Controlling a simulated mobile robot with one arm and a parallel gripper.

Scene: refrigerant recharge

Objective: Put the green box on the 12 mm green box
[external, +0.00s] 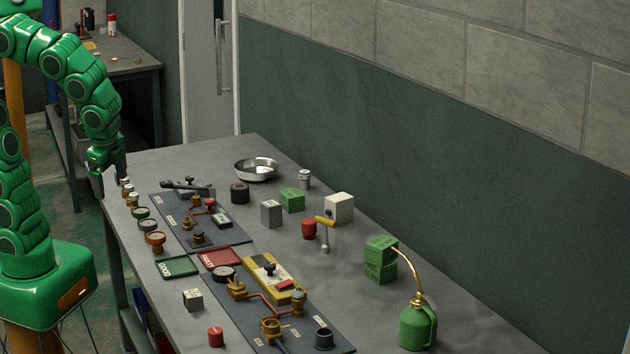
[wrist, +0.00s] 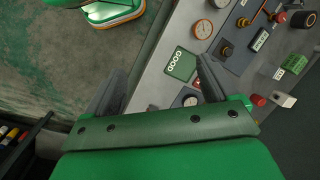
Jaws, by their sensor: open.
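Three green boxes show in the external view. One green box (external: 292,200) lies alone near the middle of the table, beside a grey block. At the right, an upper green box (external: 381,248) rests on a lower green box (external: 379,271), slightly askew. I cannot read which is the 12 mm one. One green box with pale lettering also shows in the wrist view (wrist: 295,63); I cannot tell which. My gripper (external: 109,180) is open and empty, pointing down at the table's left edge, far from the boxes. Its fingers also show in the wrist view (wrist: 163,85).
A green oil can (external: 417,327) with a curved brass spout stands right by the stack. A white box (external: 339,208), red cup (external: 309,229) and yellow-handled tool (external: 325,236) lie between the boxes. Gauges and fitting boards crowd the left. Bare table lies around the stack.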

